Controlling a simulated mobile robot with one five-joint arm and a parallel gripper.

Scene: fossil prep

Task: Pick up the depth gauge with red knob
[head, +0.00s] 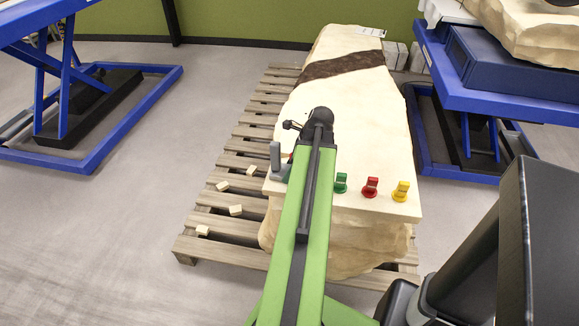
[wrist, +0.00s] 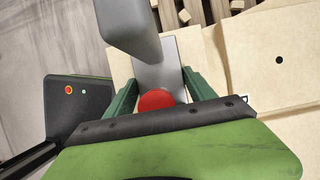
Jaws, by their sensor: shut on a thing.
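The depth gauge (wrist: 160,72) shows in the wrist view as a grey plate with a thick grey upright and a round red knob (wrist: 155,100). My gripper (wrist: 160,79) has its green fingers on either side of the gauge by the knob and is shut on it. In the head view the grey gauge (head: 275,157) stands upright at the left front edge of the pale stone block (head: 345,115). My arm hides its knob and my fingers there. I cannot tell whether the gauge touches the block.
Green (head: 341,183), red (head: 370,187) and yellow (head: 400,191) knobbed pieces stand in a row right of my arm. The block lies on a wooden pallet (head: 250,131) with several small chips. Blue lift tables stand at left (head: 95,168) and right (head: 500,95).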

